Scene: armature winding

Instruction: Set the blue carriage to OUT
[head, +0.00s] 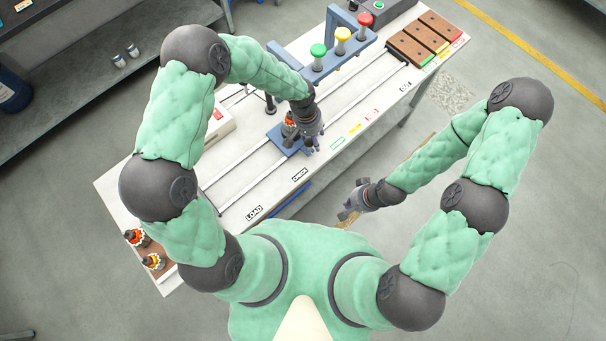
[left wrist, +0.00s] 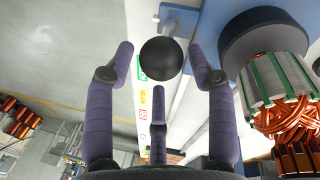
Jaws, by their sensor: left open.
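The blue carriage (head: 291,152) sits on the two long rails of the white bench, near the second black label (head: 300,174) up from LOAD. An armature (head: 289,127) with orange copper windings stands on it; it also shows large in the left wrist view (left wrist: 277,82). My left gripper (head: 313,143) is over the carriage's front right side. In the left wrist view its fingers (left wrist: 161,62) are open, with a black ball knob (left wrist: 161,58) between the fingertips. Contact is not clear. My right gripper (head: 347,213) hangs off the bench's front side; its jaw state is unclear.
The OUT label (head: 405,87) is at the rails' far right end; LOAD (head: 254,213) is near the left end. A blue frame (head: 335,62) with green, yellow and red knobs stands behind the rails. Brown trays (head: 425,40) are at the far right. The rails right of the carriage look clear.

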